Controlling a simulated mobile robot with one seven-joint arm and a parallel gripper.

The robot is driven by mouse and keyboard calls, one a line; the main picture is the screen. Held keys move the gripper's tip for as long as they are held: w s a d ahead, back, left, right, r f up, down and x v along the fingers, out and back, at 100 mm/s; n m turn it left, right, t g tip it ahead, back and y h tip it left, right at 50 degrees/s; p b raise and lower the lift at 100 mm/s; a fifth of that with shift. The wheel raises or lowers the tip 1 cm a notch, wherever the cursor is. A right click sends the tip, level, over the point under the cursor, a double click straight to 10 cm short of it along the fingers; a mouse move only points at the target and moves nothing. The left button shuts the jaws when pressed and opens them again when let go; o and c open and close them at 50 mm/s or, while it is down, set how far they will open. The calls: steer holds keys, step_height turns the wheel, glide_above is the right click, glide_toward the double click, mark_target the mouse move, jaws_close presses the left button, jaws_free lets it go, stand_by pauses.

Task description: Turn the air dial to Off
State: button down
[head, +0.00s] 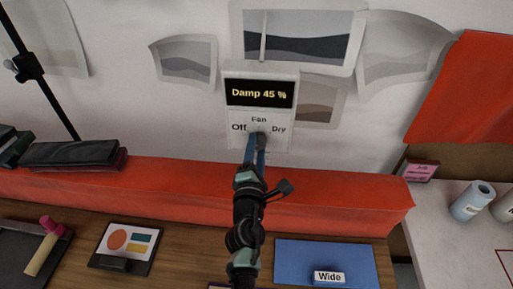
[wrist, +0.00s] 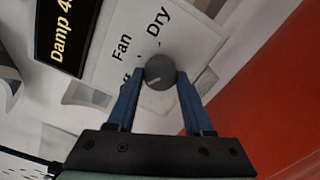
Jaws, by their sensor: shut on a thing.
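A white control panel (head: 236,143) on the wall carries a black display reading "Damp 45 %" and the labels Off, Fan and Dry. My gripper (head: 257,138) reaches up to it and covers the dial in the head view. In the wrist view the dark grey round dial (wrist: 159,66) sits between the blue fingertips of my gripper (wrist: 160,77), which are shut on its sides. A short pale mark shows on its lower left, the side where the label Off lies. Off is partly hidden by the left finger. Exactly where the mark points is hard to tell.
A red ledge (head: 330,196) runs along the wall below the panel. Paper prints (head: 298,22) hang around it. The wooden bench below holds a blue mat (head: 315,257) with a "Wide" block (head: 329,278). A black stand (head: 55,100) is at left.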

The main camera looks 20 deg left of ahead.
steer(key=shift+n, duration=0.3)
steer(key=shift+c, duration=1.5)
jaws_free()
steer(key=shift+s, duration=0.15)
steer(key=p+v, duration=0.3)
steer(key=v, duration=0.9)
steer(key=shift+s, duration=0.35)
steer(key=shift+d, duration=0.15)
